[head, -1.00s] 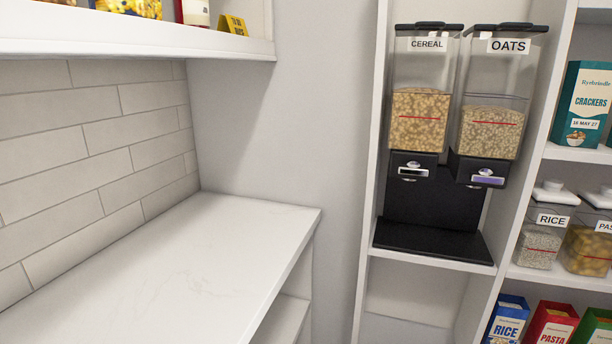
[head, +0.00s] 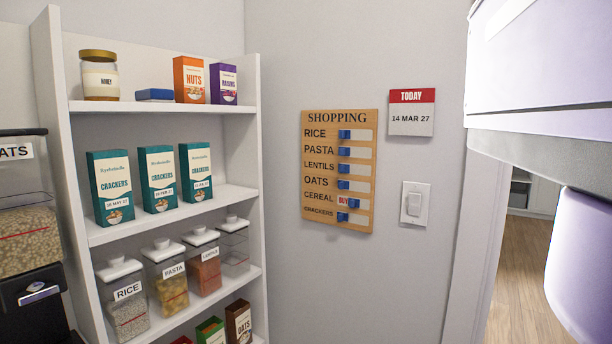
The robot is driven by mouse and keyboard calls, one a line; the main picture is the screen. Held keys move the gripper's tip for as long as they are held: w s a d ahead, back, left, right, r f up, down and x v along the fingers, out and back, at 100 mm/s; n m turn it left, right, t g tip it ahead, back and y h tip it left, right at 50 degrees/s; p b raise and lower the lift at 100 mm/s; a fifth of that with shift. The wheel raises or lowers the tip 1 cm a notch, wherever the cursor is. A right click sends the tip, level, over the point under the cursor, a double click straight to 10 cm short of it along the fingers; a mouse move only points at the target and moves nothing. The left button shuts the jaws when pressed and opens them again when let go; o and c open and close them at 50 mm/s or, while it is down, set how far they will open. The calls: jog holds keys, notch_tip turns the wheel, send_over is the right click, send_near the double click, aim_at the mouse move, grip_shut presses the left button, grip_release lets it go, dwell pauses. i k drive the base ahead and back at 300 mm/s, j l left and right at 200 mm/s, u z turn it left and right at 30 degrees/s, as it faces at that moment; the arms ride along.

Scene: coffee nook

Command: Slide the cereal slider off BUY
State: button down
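The wooden shopping board (head: 368,122) hangs on the wall in the middle of the head view, with a column of blue sliders. The cereal slider (head: 353,202) stands to the right in its row, and the red BUY mark (head: 342,201) shows just to its left. The other rows' sliders, such as the oats slider (head: 343,184) and the crackers slider (head: 342,217), stand further left, with no red showing. My gripper is not in view; large white and lilac parts at the right edge seem to be my arm.
A pantry shelf (head: 253,130) with cracker boxes and jars stands left of the board. A light switch (head: 414,203) and a date card (head: 411,113) are on the wall to its right. A doorway edge (head: 476,225) lies further right. The wall before the board looks clear.

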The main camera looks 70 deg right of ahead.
aim_at(353, 203)
jog(key=z, duration=1.65)
